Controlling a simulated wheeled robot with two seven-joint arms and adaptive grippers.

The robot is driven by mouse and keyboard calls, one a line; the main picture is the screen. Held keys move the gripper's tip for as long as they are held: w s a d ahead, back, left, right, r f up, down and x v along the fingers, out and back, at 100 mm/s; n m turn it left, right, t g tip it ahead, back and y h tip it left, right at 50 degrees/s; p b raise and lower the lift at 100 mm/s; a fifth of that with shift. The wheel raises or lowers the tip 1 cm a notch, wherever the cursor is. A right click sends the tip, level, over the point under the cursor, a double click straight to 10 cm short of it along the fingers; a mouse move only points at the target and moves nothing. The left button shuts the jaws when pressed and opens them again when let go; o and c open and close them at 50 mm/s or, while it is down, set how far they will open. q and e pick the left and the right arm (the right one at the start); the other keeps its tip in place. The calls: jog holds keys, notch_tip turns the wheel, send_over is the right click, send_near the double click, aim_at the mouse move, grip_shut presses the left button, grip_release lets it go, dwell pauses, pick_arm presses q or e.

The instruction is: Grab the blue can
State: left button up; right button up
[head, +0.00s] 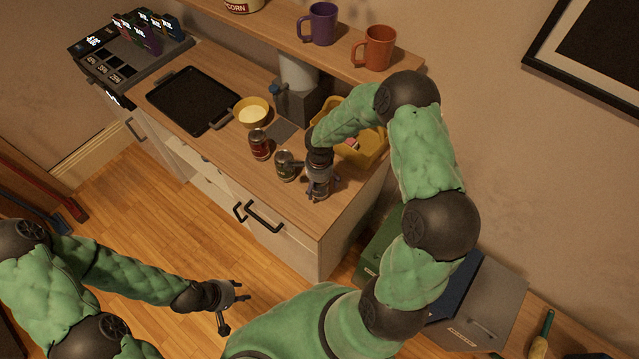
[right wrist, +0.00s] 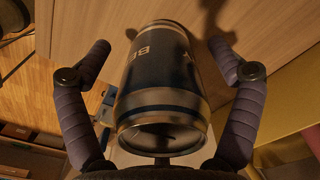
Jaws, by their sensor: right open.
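The blue can (right wrist: 160,80) lies between the two fingers of my right gripper (right wrist: 160,85) in the right wrist view. It is dark blue with pale bands and light letters, its metal end towards the camera. The fingers are spread, with a gap visible on each side of it. In the head view my right gripper (head: 320,187) is low over the counter's front right part and largely hides the can there. My left gripper (head: 233,303) is open and empty over the floor, away from the counter.
A dark can (head: 285,166) and a red can (head: 260,144) stand just left of my right gripper on the counter (head: 232,165). Mugs (head: 320,24) stand on the shelf above.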

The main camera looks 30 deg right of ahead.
jog(key=shift+f, duration=0.7)
jog(key=c, duration=1.6)
jog(key=shift+w+r, duration=0.1)
jog(key=shift+r, duration=0.05)
